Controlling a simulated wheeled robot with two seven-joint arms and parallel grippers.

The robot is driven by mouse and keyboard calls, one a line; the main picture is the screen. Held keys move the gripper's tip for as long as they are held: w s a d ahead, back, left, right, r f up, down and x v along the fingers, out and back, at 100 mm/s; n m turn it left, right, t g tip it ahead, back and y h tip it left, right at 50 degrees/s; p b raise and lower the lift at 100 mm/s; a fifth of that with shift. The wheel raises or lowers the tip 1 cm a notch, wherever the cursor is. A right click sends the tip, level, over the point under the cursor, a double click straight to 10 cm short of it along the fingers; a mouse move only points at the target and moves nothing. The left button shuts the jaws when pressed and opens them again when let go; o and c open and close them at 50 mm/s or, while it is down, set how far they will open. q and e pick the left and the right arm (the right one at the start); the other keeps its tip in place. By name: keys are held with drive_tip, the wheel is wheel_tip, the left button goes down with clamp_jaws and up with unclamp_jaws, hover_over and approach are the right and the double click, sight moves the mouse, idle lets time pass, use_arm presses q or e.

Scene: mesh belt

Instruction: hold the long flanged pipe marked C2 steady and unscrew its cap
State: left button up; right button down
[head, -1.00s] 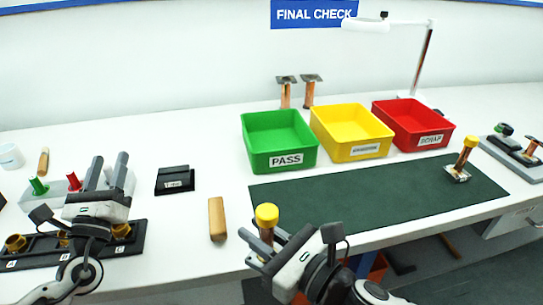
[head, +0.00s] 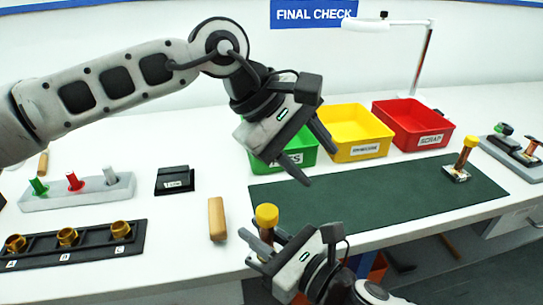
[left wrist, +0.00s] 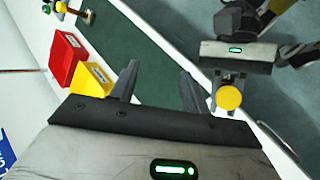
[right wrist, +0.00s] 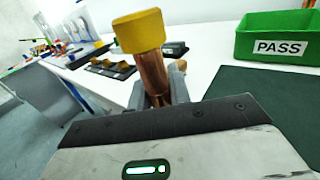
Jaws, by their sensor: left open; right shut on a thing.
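A copper pipe (head: 267,231) with a yellow cap (head: 266,214) stands upright in my right gripper (head: 262,243), which is shut on it. In the right wrist view the pipe (right wrist: 153,75) rises between the fingers, with the cap (right wrist: 138,31) on top. No C2 mark is readable and its lower end is hidden. My left gripper (head: 321,168) is open and empty, above and to the right of the cap, pointing down to the right. In the left wrist view the cap (left wrist: 228,97) is right of the open fingers, apart from them.
Another yellow-capped pipe (head: 466,155) stands on the green mat (head: 380,200). Green (head: 300,152), yellow (head: 354,133) and red (head: 411,124) bins stand behind. A wooden block (head: 217,219), black holder (head: 75,250) and grey peg rack (head: 80,198) are at left.

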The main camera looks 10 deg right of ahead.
sight(272, 210)
use_arm(q)
drive_tip(key=s+a+m+y, duration=0.1)
drive_tip(key=a+y, duration=0.1)
drive_tip(key=s+a+r+m+y, duration=0.1)
drive_tip(key=a+y, duration=0.1)
drive_tip(key=y, duration=0.1)
drive_tip(key=s+a+r+m+y, duration=0.1)
drive_tip(key=a+m+y, duration=0.1)
drive_tip(key=shift+s+a+r+t+y, duration=0.1)
drive_tip(key=shift+r+t+y, duration=0.05)
drive_tip(key=shift+t+y, duration=0.2)
drive_tip(key=shift+a+f, duration=0.1)
drive_tip(key=shift+f, duration=3.8)
drive_tip(key=c, duration=0.9)
drive_tip(key=shift+c, duration=0.5)
use_arm(e)
drive_tip(key=shift+a+r, duration=0.1)
